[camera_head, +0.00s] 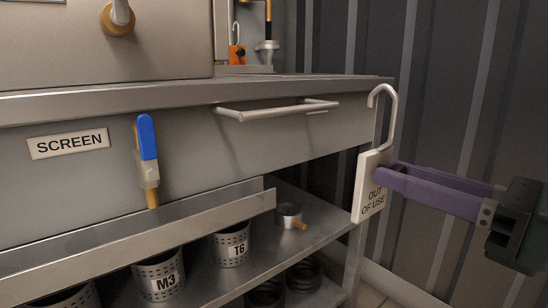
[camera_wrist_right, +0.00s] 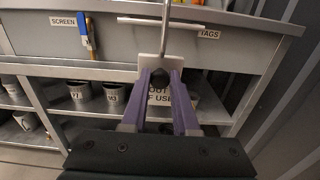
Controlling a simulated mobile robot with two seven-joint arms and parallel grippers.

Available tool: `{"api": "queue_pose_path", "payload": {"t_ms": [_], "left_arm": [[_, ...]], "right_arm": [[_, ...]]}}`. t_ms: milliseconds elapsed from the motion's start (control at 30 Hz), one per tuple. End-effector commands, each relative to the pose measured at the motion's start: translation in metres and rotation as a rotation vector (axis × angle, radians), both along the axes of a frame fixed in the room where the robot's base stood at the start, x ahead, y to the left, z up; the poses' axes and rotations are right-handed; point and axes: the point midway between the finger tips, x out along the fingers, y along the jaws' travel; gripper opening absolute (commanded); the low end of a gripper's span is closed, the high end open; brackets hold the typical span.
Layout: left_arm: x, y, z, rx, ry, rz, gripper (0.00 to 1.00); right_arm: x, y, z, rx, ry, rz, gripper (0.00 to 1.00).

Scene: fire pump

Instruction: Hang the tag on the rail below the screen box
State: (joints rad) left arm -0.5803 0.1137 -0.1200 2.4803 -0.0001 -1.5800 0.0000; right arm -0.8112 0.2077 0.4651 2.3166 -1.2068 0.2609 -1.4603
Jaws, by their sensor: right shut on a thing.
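A white tag (camera_head: 372,186) reading "OUT OF USE" has a long pale hook on top; in the wrist view the tag (camera_wrist_right: 157,68) is partly hidden by the fingers. My right gripper (camera_head: 384,174), purple fingers (camera_wrist_right: 160,82), is shut on it and holds it upright, with the hook opening downward. A pale horizontal rail (camera_head: 272,112) stands out from the grey front panel, left of the hook and apart from it. The panel carries a "SCREEN" label (camera_head: 69,143), with the rail to its right. My left gripper is not in view.
A blue-handled valve (camera_head: 148,140) sticks out from the panel. A sloped metal ledge (camera_head: 222,206) runs below it. Perforated cups (camera_head: 231,245) and a small metal cup (camera_head: 289,215) stand on the shelf. A "TAGS" label (camera_wrist_right: 209,34) sits right of the rail. A ribbed wall is behind my gripper.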

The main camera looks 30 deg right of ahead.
Motion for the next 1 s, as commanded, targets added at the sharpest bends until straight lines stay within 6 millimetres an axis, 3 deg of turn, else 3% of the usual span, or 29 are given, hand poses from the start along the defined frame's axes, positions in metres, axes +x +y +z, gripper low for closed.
{"api": "queue_pose_path", "payload": {"t_ms": [400, 1000], "left_arm": [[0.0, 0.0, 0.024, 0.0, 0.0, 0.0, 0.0], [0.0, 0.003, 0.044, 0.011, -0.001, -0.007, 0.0]], "right_arm": [[0.038, 0.003, 0.003, -0.002, -0.001, 0.001, 0.0], [0.09, 0.007, 0.002, -0.002, -0.001, 0.001, 0.0]]}}
